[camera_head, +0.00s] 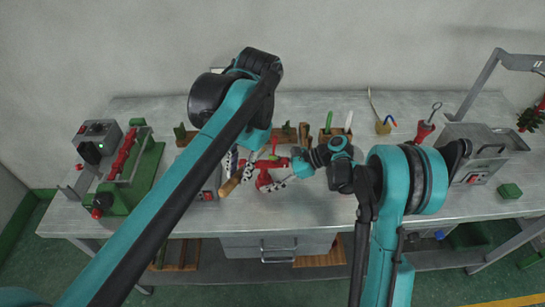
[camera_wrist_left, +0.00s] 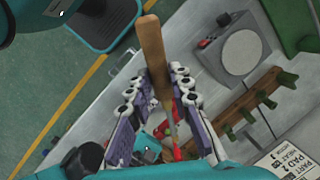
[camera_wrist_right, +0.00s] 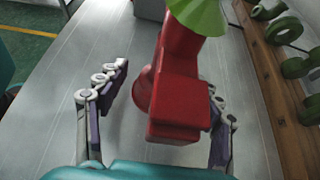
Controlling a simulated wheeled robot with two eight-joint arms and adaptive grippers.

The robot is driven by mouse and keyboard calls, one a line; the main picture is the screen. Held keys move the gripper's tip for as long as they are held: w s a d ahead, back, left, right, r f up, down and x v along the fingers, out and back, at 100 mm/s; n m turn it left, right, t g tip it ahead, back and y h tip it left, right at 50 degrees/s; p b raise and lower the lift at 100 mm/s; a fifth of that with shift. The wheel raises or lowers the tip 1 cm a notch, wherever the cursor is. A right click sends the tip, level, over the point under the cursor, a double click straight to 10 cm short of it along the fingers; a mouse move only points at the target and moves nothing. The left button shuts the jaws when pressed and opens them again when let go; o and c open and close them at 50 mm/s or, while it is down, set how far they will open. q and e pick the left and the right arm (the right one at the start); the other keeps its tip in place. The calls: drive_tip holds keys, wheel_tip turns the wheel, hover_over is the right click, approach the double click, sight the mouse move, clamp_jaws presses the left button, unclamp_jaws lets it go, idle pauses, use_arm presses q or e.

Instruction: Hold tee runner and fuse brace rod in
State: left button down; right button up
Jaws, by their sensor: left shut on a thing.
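A red tee-shaped piece (camera_head: 264,180) stands near the middle of the bench; I take it for the tee runner. In the right wrist view the red piece (camera_wrist_right: 180,90) has a green flared part (camera_wrist_right: 200,14) at its top. My right gripper (camera_wrist_right: 160,100) is open, its fingers on either side of the red piece; its right fingers are partly hidden behind it. My left gripper (camera_wrist_left: 155,95) is shut on a wooden-handled tool (camera_wrist_left: 151,50), also seen in the head view (camera_head: 230,185), beside the red piece. I cannot make out the brace rod.
Wooden racks (camera_head: 285,134) and a tool block (camera_head: 335,136) line the back.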

drive_tip(key=shift+d+r, duration=0.1)
drive_tip(key=v, duration=1.1)
drive_tip(key=shift+d+r, duration=0.15)
drive_tip(key=shift+d, duration=0.25)
